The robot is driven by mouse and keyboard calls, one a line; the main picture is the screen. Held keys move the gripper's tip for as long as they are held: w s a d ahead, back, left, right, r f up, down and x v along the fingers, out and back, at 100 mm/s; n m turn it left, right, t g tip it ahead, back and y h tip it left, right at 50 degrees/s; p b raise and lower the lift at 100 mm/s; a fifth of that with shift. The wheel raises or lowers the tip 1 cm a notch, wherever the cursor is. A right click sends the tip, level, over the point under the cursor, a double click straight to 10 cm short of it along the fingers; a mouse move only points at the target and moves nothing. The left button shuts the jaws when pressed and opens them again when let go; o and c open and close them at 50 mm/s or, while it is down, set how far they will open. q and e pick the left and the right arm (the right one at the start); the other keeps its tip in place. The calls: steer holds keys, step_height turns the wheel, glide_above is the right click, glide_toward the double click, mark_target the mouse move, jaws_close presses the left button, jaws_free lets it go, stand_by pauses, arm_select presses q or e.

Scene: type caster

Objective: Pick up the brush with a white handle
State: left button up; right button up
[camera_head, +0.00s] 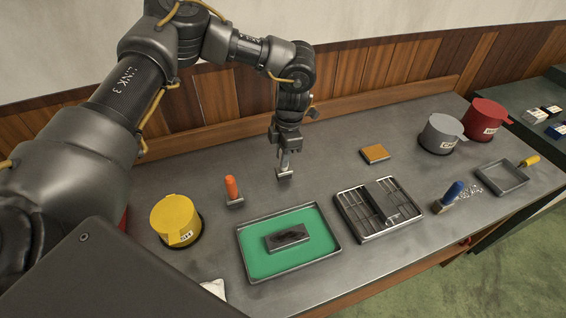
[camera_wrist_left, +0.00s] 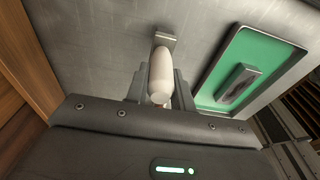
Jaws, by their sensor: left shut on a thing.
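The brush with a white handle (camera_wrist_left: 162,72) stands upright between the fingers of my left gripper (camera_wrist_left: 161,92) in the left wrist view. In the head view my left gripper (camera_head: 288,157) points down over the back middle of the table, shut on the handle. The brush's metal base (camera_head: 285,175) shows just below the fingers, at or close to the table top; I cannot tell whether it touches. Most of the handle is hidden by the fingers in the head view. My right gripper is not in view.
An orange-handled brush (camera_head: 232,190) and yellow pot (camera_head: 176,219) stand left. A green tray (camera_head: 262,267) with a dark block and a slotted metal tray (camera_head: 345,222) lie in front. A blue-handled brush (camera_head: 450,196), grey pot (camera_head: 440,133) and red pot (camera_head: 486,119) stand right.

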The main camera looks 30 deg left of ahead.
arm_select(q)
steer(key=d+r+b, duration=0.4)
steer(key=d+r, duration=0.7)
steer(key=d, duration=0.3)
stand_by(1.3)
steer(key=s+a+m+t, duration=0.1)
steer(key=s+a+m, duration=0.2)
steer(key=m, duration=0.9)
steer(key=s+a+m+t, duration=0.1)
steer(key=s+a+m, duration=0.3)
steer(key=m, duration=0.8)
steer(key=shift+s+a+h, duration=0.3)
steer(key=shift+a, duration=0.9)
